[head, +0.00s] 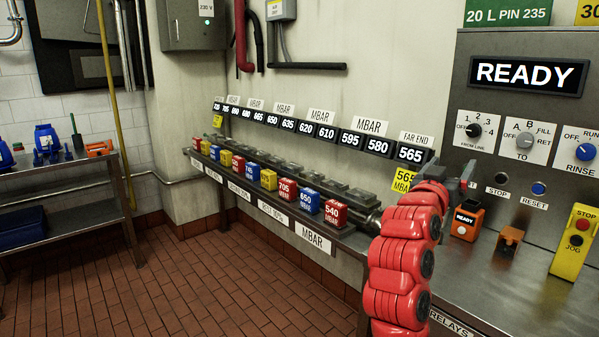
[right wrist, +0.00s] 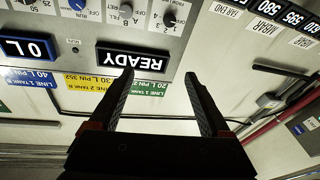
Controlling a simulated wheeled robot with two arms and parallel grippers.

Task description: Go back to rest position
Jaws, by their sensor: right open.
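My right arm, with red rounded links, rises from the bottom of the head view in front of the right end of the valve bench. Its gripper (head: 466,174) is at the top of the arm, small and partly hidden there, near the steel control panel. In the right wrist view my right gripper (right wrist: 158,76) is open, its two dark fingers apart with nothing between them. That view is upside down and shows the READY display (right wrist: 132,60) beyond the fingers. The READY display (head: 527,73) also shows in the head view. My left gripper is not in view.
The control panel (head: 515,120) has knobs and buttons, with an orange READY box (head: 467,220) and a yellow STOP/JOG box (head: 577,240) below. Red, blue and yellow numbered blocks (head: 287,190) line the valve bench. A side table (head: 60,165) stands left. The tiled floor (head: 190,280) is clear.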

